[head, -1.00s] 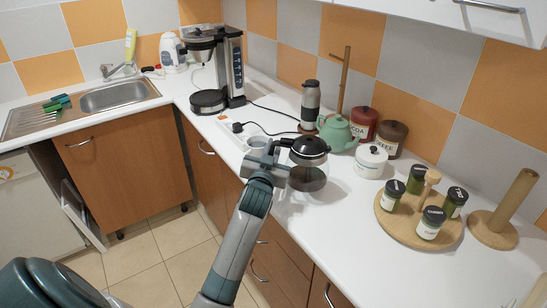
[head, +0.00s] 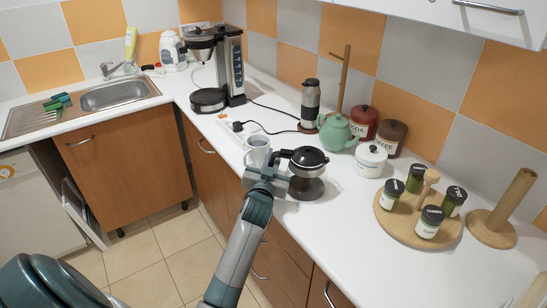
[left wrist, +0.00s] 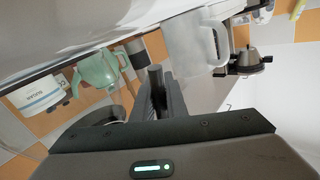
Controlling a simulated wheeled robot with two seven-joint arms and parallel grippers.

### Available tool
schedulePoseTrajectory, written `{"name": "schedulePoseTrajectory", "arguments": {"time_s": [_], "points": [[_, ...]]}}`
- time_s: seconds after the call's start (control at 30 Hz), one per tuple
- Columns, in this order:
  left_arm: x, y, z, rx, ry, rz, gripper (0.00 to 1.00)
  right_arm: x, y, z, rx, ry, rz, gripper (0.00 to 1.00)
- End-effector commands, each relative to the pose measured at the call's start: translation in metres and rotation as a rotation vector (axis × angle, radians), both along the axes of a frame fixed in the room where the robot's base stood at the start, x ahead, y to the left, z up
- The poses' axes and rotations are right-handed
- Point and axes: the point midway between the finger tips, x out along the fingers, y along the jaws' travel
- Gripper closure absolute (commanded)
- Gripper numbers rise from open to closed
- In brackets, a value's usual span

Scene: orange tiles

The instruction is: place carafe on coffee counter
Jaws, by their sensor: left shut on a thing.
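The carafe (head: 307,163), with a black lid and dark see-through glass body, is upright at the front middle of the white counter (head: 345,225). Its base is at or very near the countertop; I cannot tell whether it touches. My left gripper (head: 281,180) is shut on the carafe's handle side, just left of the body. In the left wrist view the fingers (left wrist: 155,95) are partly hidden by the gripper housing, with the dark carafe (left wrist: 92,122) beside them. My right gripper is not in view.
Behind are a green teapot (head: 336,133), a white jar (head: 370,162) and a flask (head: 310,102). A spice-jar board (head: 405,222) is at right. The coffee machine (head: 220,70) stands at the back left.

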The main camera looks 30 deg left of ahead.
Motion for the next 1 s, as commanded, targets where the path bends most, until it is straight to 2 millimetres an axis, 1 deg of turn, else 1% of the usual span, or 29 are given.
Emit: {"name": "schedulePoseTrajectory", "arguments": {"time_s": [0.03, 0.07, 0.1, 0.37, 0.5, 0.57, 0.67, 0.87, 0.93, 1.0], "points": [[0.000, 0.000, -0.002, 0.000, 0.000, 0.000, 0.85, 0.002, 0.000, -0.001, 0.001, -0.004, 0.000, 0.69], [0.000, 0.000, -0.001, 0.000, 0.000, 0.000, 0.78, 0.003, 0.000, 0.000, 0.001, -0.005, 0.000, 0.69], [0.000, 0.000, -0.001, 0.000, 0.000, 0.000, 0.69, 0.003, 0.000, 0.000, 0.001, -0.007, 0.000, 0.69], [0.000, 0.000, -0.001, 0.000, 0.001, 0.000, 0.69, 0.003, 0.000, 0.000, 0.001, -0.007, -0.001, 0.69], [0.000, 0.000, 0.002, 0.000, 0.000, 0.000, 0.69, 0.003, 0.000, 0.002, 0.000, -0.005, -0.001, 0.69], [-0.003, -0.001, 0.001, 0.000, 0.001, 0.000, 0.69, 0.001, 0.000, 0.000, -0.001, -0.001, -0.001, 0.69], [-0.009, -0.004, 0.000, 0.000, 0.001, 0.000, 0.69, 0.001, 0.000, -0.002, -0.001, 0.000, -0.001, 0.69], [-0.034, -0.014, -0.001, -0.001, 0.001, 0.000, 0.69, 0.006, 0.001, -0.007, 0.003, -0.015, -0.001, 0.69], [-0.046, -0.019, -0.001, -0.001, 0.000, -0.001, 0.69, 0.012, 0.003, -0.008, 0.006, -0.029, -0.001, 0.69], [-0.057, -0.024, -0.001, -0.001, 0.001, 0.000, 0.69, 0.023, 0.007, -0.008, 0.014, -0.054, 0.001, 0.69]]}}
